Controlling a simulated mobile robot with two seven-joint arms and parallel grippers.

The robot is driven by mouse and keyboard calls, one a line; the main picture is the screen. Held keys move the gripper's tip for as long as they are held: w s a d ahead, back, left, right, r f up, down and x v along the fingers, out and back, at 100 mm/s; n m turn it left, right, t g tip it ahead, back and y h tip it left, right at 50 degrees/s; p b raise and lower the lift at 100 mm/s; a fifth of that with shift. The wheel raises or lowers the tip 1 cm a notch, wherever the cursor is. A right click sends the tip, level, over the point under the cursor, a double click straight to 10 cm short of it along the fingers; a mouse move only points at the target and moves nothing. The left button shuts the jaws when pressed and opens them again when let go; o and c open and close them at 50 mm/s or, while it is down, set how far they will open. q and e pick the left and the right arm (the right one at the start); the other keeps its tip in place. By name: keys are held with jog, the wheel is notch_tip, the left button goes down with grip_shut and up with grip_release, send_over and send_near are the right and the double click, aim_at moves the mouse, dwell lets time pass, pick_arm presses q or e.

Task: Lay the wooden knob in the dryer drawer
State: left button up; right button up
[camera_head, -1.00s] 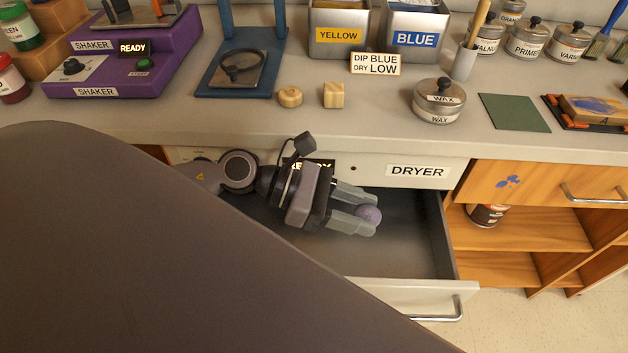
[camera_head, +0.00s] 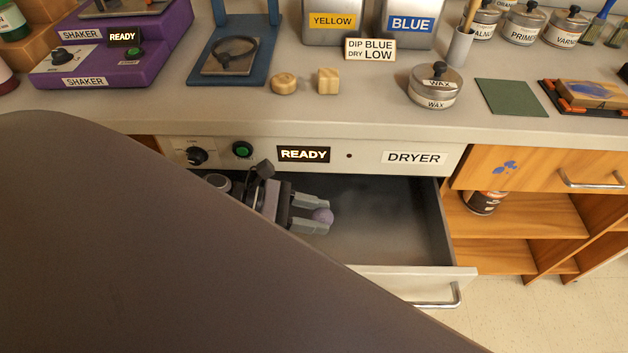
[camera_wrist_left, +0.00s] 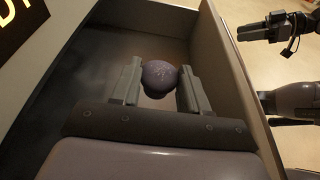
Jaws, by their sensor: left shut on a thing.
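The knob (camera_head: 323,215) is a small round purple-grey piece held between the fingertips of my left gripper (camera_head: 316,215). The left wrist view also shows the knob (camera_wrist_left: 158,74) with a finger on each side. My left gripper is shut on it, inside the open dryer drawer (camera_head: 385,225), above its dark floor; the gap to the floor is hard to judge. The drawer's near left part is hidden behind a large dark surface in the foreground. My right gripper (camera_wrist_left: 268,27) shows small at the upper right of the left wrist view, outside the drawer; its finger opening is unclear.
The dryer panel has a lit READY sign (camera_head: 303,154) and a green button (camera_head: 242,150). On the bench above stand a round wooden piece (camera_head: 284,83), a wooden cube (camera_head: 328,81) and a wax tin (camera_head: 435,88). The drawer's right half is empty.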

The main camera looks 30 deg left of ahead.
pick_arm(q)
notch_tip(320, 180, down, 5)
jog(key=shift+f+b, duration=0.1)
jog(key=shift+b, duration=0.3)
notch_tip(320, 180, down, 3)
jog(key=shift+f+b, duration=0.1)
jog(key=shift+b, duration=0.35)
jog(key=shift+f, duration=0.25)
pick_arm(e)
jog(key=shift+w+a+f, duration=0.1)
jog(key=shift+w+f, duration=0.15)
jog(key=shift+f, duration=0.2)
pick_arm(q)
jog(key=shift+f, duration=0.15)
jog(key=o, duration=1.1)
